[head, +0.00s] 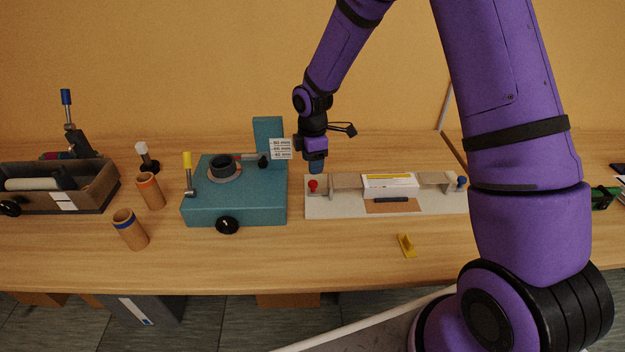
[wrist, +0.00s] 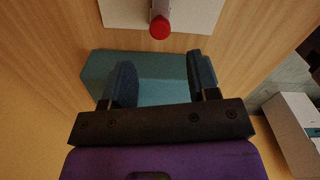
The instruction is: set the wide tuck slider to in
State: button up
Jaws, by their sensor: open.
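A pale grey plate (head: 325,210) lies on the table, with a red knob (head: 313,186) at its left end and a blue knob (head: 461,182) at its right end. A beige bracket (head: 347,181) stands beside the red knob and another (head: 434,177) beside the blue one. I cannot tell which is the wide tuck slider. My gripper (head: 316,168) hangs just behind the red knob, pointing down. In the wrist view my gripper (wrist: 161,68) is open and empty, and the red knob (wrist: 160,27) lies beyond its fingertips, apart from them.
A teal machine (head: 235,205) stands close left of my gripper; it also shows behind the fingers in the wrist view (wrist: 155,72). A white block (head: 390,187) sits between the brackets. A yellow piece (head: 406,245) lies in front. The table front is mostly clear.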

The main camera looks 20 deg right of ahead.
aim_at(312, 182)
notch_tip(312, 182, down, 7)
jog(key=shift+f, duration=0.1)
dwell(0.4)
